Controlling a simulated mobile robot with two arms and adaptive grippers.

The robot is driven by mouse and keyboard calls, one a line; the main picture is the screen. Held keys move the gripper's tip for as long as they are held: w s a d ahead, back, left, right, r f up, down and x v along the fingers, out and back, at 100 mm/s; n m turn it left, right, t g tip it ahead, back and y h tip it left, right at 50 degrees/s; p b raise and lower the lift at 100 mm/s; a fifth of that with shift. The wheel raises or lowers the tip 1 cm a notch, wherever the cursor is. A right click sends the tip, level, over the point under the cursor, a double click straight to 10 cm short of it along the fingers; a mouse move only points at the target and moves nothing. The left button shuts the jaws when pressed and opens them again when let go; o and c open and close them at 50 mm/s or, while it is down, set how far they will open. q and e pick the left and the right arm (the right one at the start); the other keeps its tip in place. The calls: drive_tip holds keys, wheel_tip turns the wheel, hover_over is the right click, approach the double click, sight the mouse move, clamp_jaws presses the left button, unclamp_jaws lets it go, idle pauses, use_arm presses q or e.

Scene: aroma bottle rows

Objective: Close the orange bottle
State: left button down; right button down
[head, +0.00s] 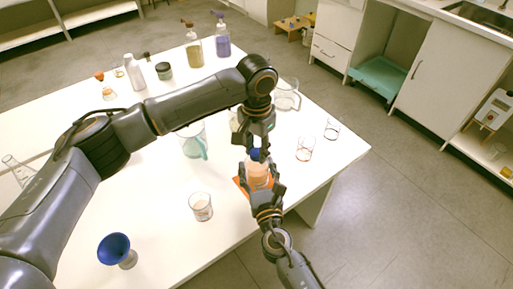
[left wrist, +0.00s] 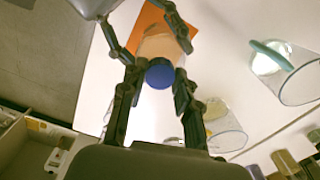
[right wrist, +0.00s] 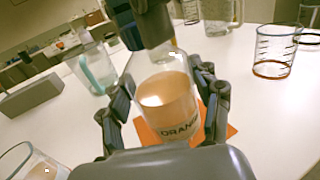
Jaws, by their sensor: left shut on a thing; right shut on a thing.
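The orange bottle (head: 257,174) is clear glass with orange liquid and stands over an orange mat (left wrist: 150,17) near the table's right edge. In the right wrist view the bottle (right wrist: 167,100) shows a dark "ORANGE" label. My right gripper (head: 264,187) is shut around its body, a finger on each side. My left gripper (head: 256,147) reaches down from above and is shut on the blue cap (left wrist: 160,73). The cap is in line with the bottle's top.
A glass beaker (head: 201,207) stands left of the bottle, and a blue funnel (head: 115,248) is at the front left. Several bottles line the back. The table's front middle is clear.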

use_arm(q)
drive_tip(key=m, duration=0.8)
drive_tip(key=c, duration=0.9)
unclamp_jaws()
wheel_tip(320, 180, up, 12)
use_arm(e)
drive_tip(key=shift+c, duration=1.1)
unclamp_jaws()
